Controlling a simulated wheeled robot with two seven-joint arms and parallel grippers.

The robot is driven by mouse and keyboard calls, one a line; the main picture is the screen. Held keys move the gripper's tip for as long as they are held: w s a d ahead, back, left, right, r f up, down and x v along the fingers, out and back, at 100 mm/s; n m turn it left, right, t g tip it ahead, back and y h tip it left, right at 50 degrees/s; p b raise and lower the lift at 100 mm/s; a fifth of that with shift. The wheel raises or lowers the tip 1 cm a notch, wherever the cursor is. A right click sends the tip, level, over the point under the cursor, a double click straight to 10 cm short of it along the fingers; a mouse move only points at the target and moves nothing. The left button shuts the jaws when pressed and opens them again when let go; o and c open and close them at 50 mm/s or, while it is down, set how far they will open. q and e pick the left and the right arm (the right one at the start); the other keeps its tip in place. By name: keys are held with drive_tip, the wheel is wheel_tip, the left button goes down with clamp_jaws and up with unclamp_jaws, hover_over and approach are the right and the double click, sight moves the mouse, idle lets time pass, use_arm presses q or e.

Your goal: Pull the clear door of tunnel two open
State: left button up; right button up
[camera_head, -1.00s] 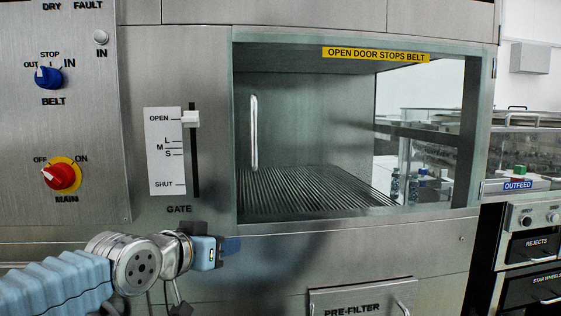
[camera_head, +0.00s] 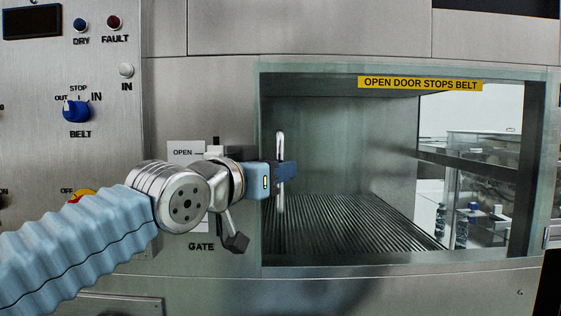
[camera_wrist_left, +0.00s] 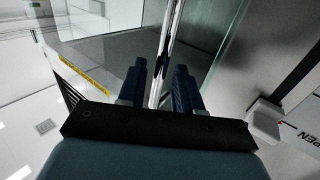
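The clear door (camera_head: 340,130) is a glass pane over the tunnel opening, and it looks closed. Its vertical metal handle (camera_head: 281,142) is near the pane's left edge. My left gripper (camera_head: 287,172) is at the handle, covering its middle part. In the left wrist view, the handle (camera_wrist_left: 168,45) runs between the two dark blue fingers of the left gripper (camera_wrist_left: 159,88). The fingers are open, with a gap visible on each side of the bar. My right gripper is not in view.
A yellow label (camera_head: 420,84) reading "OPEN DOOR STOPS BELT" is on the door's top edge. The gate slider panel (camera_head: 186,150) is partly hidden behind my left wrist. The blue belt knob (camera_head: 77,111) is on the left panel.

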use_arm(q)
drive_tip(key=shift+x, duration=0.95)
drive_tip(key=shift+c, duration=0.4)
clamp_jaws()
